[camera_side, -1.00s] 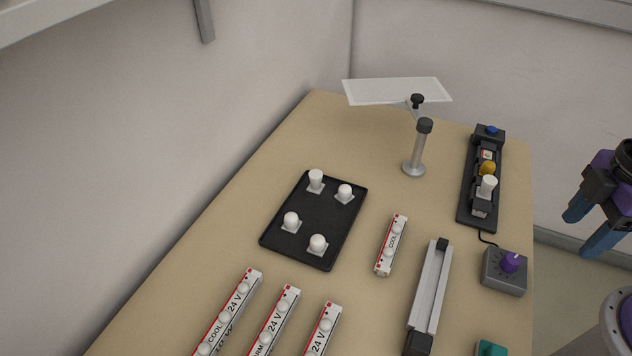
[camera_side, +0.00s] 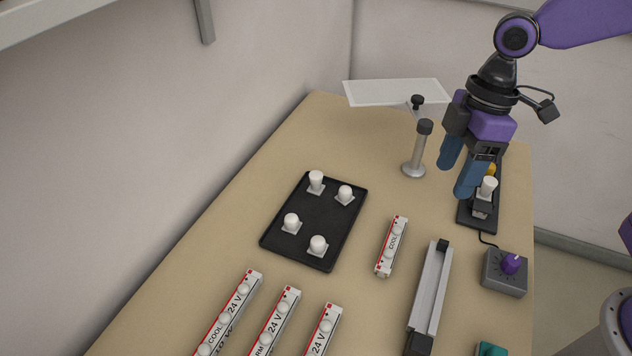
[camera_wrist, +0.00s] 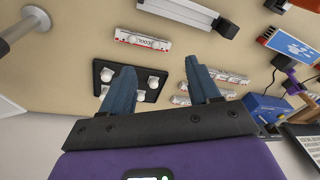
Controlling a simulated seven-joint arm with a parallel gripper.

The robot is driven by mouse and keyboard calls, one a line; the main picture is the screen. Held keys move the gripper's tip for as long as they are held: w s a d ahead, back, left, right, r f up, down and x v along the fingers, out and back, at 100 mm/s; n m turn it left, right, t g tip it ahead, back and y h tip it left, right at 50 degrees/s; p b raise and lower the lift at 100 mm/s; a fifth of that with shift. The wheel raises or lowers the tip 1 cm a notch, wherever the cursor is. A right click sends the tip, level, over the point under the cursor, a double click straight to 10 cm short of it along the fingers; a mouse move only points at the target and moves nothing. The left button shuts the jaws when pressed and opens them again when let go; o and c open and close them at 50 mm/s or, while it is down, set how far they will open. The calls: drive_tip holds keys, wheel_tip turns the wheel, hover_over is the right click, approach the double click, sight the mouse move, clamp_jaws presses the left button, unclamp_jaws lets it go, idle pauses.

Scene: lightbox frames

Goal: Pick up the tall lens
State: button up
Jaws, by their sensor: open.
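A black tray (camera_side: 329,228) on the table holds several white lenses, each on a small square base. My gripper (camera_side: 456,182) is open and empty, in the air to the right of the tray, near the stand and black fixture. In the wrist view the tray (camera_wrist: 151,97) is partly hidden behind the left finger, and I cannot tell which lens there is the tall one. My fingers (camera_wrist: 158,68) are spread apart.
A metal stand (camera_side: 418,150) with a clear plate (camera_side: 395,92) rises behind the tray. A black fixture (camera_side: 464,211) holds a white lens piece (camera_side: 488,186). A short COOL strip (camera_side: 391,246), a metal channel (camera_side: 430,290) and a knob box (camera_side: 503,275) lie nearby. Several light strips (camera_side: 275,320) lie in front.

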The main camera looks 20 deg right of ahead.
drive_tip(key=w+a+f+n+y, duration=0.15)
drive_tip(key=w+a, duration=0.35)
drive_tip(key=w, duration=0.7)
drive_tip(key=n+y, duration=0.2)
approach(317, 175)
drive_tip(key=shift+t+h, duration=0.3)
drive_tip(key=shift+h, duration=0.05)
drive_tip(key=x, duration=0.4)
drive_tip(key=shift+s+a+f, duration=0.25)
drive_tip(key=shift+f, duration=0.1)
drive_tip(key=shift+a+x, duration=0.2)
drive_tip(key=shift+x, duration=2.55)
drive_tip(key=shift+r, duration=0.1)
drive_tip(key=c, duration=1.1)
